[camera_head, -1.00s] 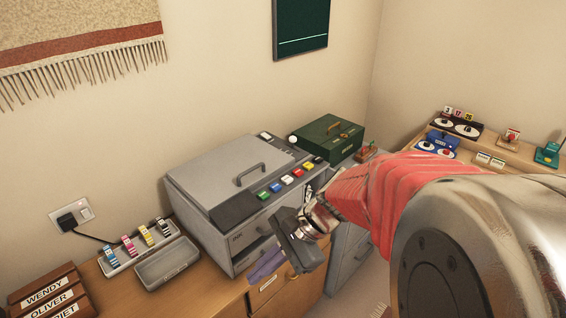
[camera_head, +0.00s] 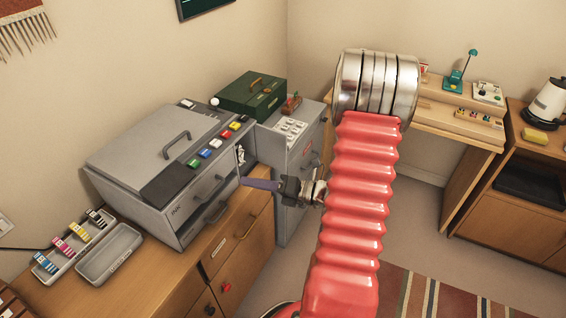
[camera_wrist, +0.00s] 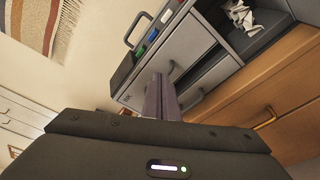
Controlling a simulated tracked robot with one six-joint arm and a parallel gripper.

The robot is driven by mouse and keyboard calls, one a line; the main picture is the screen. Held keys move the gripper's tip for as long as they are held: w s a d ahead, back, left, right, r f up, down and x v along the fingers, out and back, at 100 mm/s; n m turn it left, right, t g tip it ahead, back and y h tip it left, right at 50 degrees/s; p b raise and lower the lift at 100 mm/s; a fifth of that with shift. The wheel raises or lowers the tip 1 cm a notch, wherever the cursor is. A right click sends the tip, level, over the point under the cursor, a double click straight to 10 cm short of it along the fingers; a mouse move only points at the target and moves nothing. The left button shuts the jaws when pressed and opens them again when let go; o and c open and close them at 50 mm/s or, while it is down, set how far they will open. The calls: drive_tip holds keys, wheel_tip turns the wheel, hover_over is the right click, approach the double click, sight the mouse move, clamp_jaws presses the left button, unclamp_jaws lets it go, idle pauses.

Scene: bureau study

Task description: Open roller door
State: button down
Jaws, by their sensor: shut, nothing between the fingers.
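The grey office machine (camera_head: 140,160) stands on the wooden cabinet at the left, its lid down. Its right side has an opening (camera_head: 241,156) with white crumpled paper inside; the paper (camera_wrist: 240,14) also shows in the wrist view. I cannot clearly make out a separate roller door panel around this opening. My gripper (camera_head: 246,182) has purple fingers, shut and empty, pointing left at the machine's front right corner. In the wrist view the fingers (camera_wrist: 159,82) overlap the machine's front face and its handles. Whether the tips touch it I cannot tell.
A wooden cabinet (camera_head: 236,232) with drawers stands below the machine. A green box (camera_head: 250,95) sits behind it on a grey cabinet (camera_head: 290,150). Colored cartridges in a tray (camera_head: 72,250) are at left. A wooden desk (camera_head: 465,125) stands at right. Floor space is open between.

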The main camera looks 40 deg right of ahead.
sight(283, 161)
drive_tip(key=s+d+f+m+t+h, duration=0.1)
drive_tip(key=s+d+f+m+h, duration=0.1)
drive_tip(key=d+f+m+h, duration=0.2)
drive_tip(key=s+d+f+m+t+h, duration=0.2)
drive_tip(key=d+f+m+h, duration=0.2)
drive_tip(key=d+m, duration=0.4)
drive_tip(key=d, duration=0.2)
drive_tip(key=shift+s+d+h, duration=0.25)
drive_tip(key=shift+d+h, duration=0.05)
drive_tip(key=shift+f, duration=0.1)
drive_tip(key=shift+w+d, duration=0.65)
drive_tip(key=shift+w, duration=1.2)
drive_tip(key=shift+w+d, duration=0.7)
drive_tip(key=shift+w, duration=1.1)
drive_tip(key=shift+w+d, duration=0.65)
drive_tip(key=shift+w, duration=1.2)
drive_tip(key=shift+w+y, duration=0.2)
drive_tip(key=shift+y, duration=0.2)
